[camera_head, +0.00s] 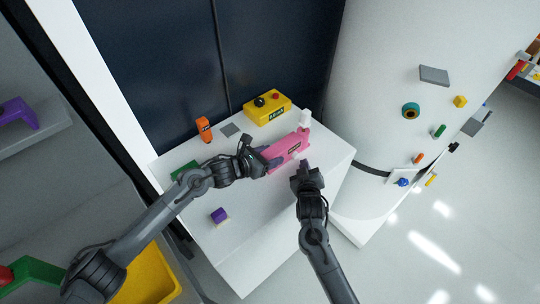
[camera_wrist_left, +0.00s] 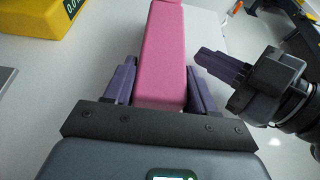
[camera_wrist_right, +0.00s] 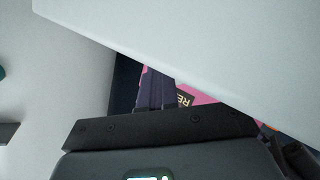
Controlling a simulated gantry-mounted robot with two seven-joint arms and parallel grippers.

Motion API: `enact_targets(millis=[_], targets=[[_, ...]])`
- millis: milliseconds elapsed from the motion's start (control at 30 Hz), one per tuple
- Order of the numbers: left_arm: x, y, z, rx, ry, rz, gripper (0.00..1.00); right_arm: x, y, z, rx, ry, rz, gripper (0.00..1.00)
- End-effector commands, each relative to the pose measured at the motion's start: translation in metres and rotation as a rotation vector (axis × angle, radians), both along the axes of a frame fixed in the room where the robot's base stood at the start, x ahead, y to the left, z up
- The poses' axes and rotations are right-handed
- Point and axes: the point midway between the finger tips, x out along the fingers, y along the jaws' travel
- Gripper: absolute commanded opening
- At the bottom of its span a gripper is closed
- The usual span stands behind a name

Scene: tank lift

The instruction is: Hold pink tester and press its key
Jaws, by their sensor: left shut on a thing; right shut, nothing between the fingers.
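The pink tester (camera_head: 285,152) is an elongated block with a dark label, above the white cabinet top. My left gripper (camera_head: 266,160) is shut on its left end; the left wrist view shows the pink body (camera_wrist_left: 163,55) between the purple fingers. My right gripper (camera_head: 304,166) is shut and empty, close in front of the tester's right end. It also shows in the left wrist view (camera_wrist_left: 222,66), apart from the tester. The right wrist view shows part of the pink tester (camera_wrist_right: 198,96) and its label behind the fingers. I cannot make out the key.
On the white top (camera_head: 255,215) are a yellow box (camera_head: 268,109) with knobs, an orange item (camera_head: 204,128), a grey plate (camera_head: 230,130), a green item (camera_head: 184,170) and a purple block (camera_head: 219,215). A white cylinder (camera_head: 304,119) stands by the tester's far end. A white tank (camera_head: 385,60) rises at right.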

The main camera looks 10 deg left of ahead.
Motion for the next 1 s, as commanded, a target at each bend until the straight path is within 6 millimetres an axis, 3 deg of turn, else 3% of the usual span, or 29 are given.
enact_targets(millis=[1000], targets=[[-0.0003,0.0000,-0.0008,0.001,0.001,0.000,0.17,0.0060,0.0067,0.0002,0.000,0.000,-0.001,0.00]])
